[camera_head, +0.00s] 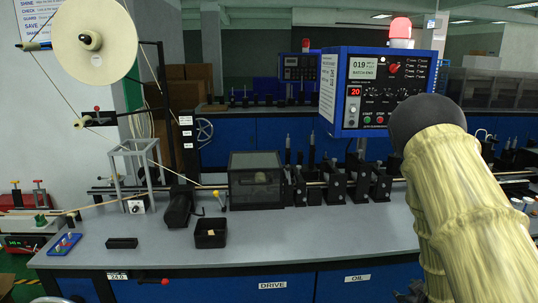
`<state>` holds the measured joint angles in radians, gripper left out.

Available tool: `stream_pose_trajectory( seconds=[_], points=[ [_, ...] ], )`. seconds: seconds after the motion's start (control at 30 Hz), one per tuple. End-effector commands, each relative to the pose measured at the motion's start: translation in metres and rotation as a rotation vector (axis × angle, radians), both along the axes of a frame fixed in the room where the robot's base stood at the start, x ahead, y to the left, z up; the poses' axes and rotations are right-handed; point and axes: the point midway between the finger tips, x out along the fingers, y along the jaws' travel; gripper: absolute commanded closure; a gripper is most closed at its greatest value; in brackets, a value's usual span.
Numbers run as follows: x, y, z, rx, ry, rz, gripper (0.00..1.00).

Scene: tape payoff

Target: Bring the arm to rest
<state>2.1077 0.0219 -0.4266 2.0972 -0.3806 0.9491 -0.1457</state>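My arm fills the right side of the head view, a pale yellow sleeved link with a dark rounded cap. It rises in front of the bench and hides part of it and of the control box's lower right. My gripper cannot be made out in this view. A small dark part shows at the bottom edge beside the arm, too little to identify. The tape reel (94,40), a large cream disc, stands at the upper left, with tape running down from it toward the bench.
The grey bench (300,245) spans the view, its front largely clear. It carries a dark guard box (255,180), black roller stands (335,184), a small black bin (210,233) and a black block (121,243). A blue control box (380,90) with a red beacon stands above.

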Motion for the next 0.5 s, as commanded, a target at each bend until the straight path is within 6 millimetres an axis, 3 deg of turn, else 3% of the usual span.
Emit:
stream_pose_trajectory(
  seconds=[0.03,0.2,0.37,0.5],
  points=[
    [-0.019,0.012,-0.023,0.027,0.045,-0.022,0.47],
    [-0.083,0.049,-0.087,0.112,0.186,-0.105,0.47],
    [-0.151,0.087,-0.137,0.183,0.328,-0.185,0.47],
    [-0.217,0.121,-0.170,0.237,0.459,-0.255,0.47]
  ],
)
